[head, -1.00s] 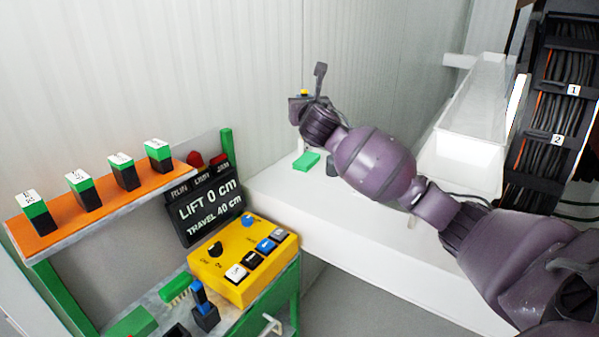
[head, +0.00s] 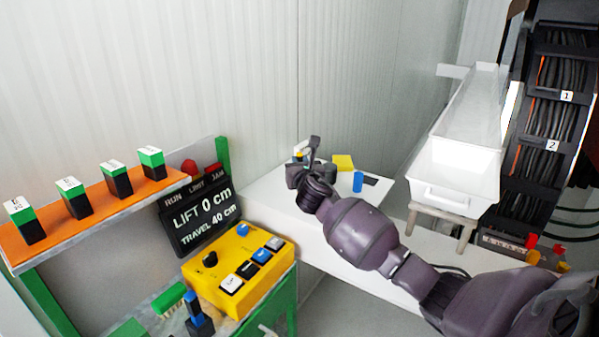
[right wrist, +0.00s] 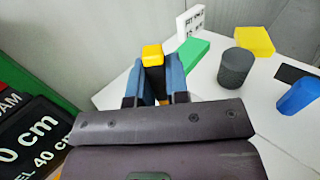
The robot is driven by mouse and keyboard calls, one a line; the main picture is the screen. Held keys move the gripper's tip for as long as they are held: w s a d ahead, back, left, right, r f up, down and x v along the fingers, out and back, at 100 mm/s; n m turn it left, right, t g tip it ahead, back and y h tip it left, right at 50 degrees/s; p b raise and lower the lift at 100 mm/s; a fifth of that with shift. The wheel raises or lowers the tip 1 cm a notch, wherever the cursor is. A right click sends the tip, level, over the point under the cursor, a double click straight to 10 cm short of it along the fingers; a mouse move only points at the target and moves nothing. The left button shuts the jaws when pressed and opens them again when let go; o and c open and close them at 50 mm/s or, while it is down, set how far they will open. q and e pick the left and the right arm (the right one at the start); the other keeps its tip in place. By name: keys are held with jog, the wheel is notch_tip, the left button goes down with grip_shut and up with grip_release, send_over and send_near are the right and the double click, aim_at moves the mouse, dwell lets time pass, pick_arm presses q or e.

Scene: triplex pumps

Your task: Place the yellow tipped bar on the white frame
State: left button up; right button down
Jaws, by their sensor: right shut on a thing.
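My right gripper (head: 308,158) is shut on a dark bar with a yellow tip. In the right wrist view, the yellow-tipped bar (right wrist: 153,57) stands between the two blue-grey fingers (right wrist: 154,82), tip away from the palm. Its lower part is hidden by the gripper. The gripper is over the far left part of a white bench (head: 262,208); I cannot tell the gap below the bar. No separate white frame shows clearly; a small white lettered plate (right wrist: 190,20) stands behind the bar in the right wrist view. My left gripper is not in view.
On the bench are a green block (right wrist: 186,58), a grey cylinder (right wrist: 236,67), a yellow block (right wrist: 254,40) and a blue cylinder (head: 357,181). A white trough (head: 455,180) stands to the right. A yellow control box (head: 240,262) and a black display (head: 198,212) are at left.

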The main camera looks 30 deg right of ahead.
jog(key=shift+f, duration=0.95)
jog(key=shift+f, duration=0.15)
jog(key=c, duration=1.1)
grip_release()
